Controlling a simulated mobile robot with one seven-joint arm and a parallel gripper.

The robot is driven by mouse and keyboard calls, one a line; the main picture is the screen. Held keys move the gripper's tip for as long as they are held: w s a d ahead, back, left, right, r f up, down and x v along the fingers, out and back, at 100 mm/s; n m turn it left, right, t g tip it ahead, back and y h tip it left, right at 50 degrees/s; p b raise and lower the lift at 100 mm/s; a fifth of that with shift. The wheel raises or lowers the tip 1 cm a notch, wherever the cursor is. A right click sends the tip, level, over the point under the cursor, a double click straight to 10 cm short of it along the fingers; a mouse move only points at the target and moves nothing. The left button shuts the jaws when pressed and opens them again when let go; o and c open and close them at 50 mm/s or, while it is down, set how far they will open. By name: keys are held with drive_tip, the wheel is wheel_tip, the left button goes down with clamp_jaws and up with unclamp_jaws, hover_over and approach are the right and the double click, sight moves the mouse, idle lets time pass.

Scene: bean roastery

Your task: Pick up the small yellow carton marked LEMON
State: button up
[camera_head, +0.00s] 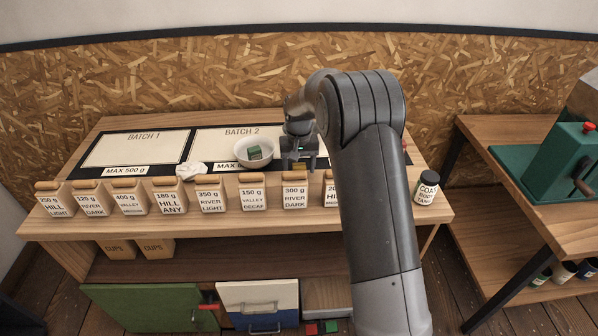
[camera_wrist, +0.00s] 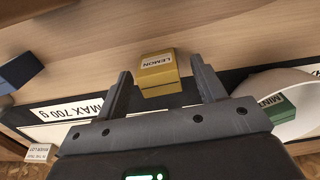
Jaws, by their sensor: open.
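The small yellow carton marked LEMON (camera_wrist: 158,74) lies on the wooden table top in the wrist view, with its label facing up. In the head view only a bit of the yellow carton (camera_head: 299,167) shows below my gripper (camera_head: 299,161). My gripper also shows in the wrist view (camera_wrist: 162,88), open, with one finger on each side of the carton. Gaps show between the fingers and the carton, and nothing is held. How far the fingertips are above the table is hard to tell.
A white bowl (camera_head: 269,160) with a green MINT carton (camera_head: 254,153) stands close beside my gripper. Several labelled bags, such as RIVER DARK (camera_head: 294,196), line the table's front edge. A blue block (camera_wrist: 18,72) is at the wrist view's left. A labelled jar (camera_head: 427,188) stands at the right end.

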drive_tip(key=shift+f, duration=0.15)
drive_tip(key=shift+c, duration=0.2)
drive_tip(key=c, duration=1)
